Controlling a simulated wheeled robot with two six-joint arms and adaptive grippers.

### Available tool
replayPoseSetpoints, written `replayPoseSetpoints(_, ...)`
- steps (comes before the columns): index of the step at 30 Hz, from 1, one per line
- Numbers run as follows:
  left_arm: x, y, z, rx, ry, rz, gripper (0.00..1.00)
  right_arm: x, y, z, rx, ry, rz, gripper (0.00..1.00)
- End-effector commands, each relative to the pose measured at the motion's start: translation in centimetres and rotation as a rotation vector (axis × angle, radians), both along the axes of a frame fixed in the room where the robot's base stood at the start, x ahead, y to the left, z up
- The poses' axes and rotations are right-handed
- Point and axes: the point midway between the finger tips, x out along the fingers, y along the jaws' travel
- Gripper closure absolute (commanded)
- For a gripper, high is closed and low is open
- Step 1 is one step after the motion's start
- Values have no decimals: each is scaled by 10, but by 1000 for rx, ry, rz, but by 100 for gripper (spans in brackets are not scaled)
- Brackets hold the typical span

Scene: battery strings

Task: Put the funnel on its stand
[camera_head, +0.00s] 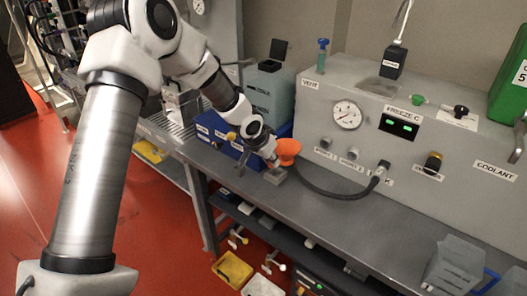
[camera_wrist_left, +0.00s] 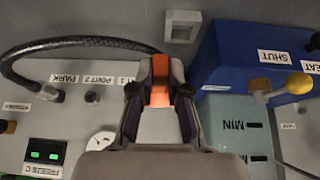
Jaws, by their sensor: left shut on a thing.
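The orange funnel (camera_head: 289,148) is held by my left gripper (camera_head: 277,159) over the grey bench, in front of the grey machine. In the left wrist view, an orange part of the funnel (camera_wrist_left: 160,80) sits between the two dark fingers of my left gripper (camera_wrist_left: 160,88), which are shut on it. A small grey block with a square recess (camera_wrist_left: 182,26) lies just beyond the fingertips; it looks like the stand. In the head view this block (camera_head: 275,176) is on the bench just below the gripper. The funnel is apart from the block's recess. My right gripper is not in view.
A black hose (camera_head: 335,193) curves over the bench to the machine's PARK port. A blue box (camera_head: 222,137) with a yellow-handled valve stands left of the gripper, and a teal container (camera_head: 272,92) stands behind. The bench (camera_head: 375,218) is clear mid-right.

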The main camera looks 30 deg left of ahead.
Motion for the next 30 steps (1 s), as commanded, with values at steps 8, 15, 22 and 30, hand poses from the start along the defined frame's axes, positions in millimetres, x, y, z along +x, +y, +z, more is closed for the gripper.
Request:
replayPoseSetpoints(8, 1, 37, 0, 15, 2, -1, 100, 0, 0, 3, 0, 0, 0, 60)
replayPoseSetpoints(15, 1, 37, -1, 15, 2, 0, 100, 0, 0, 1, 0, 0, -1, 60)
replayPoseSetpoints(22, 0, 36, -4, 19, -1, 3, 100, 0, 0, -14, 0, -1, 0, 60)
replayPoseSetpoints(30, 0, 36, -30, 19, 0, 2, 100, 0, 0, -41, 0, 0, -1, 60)
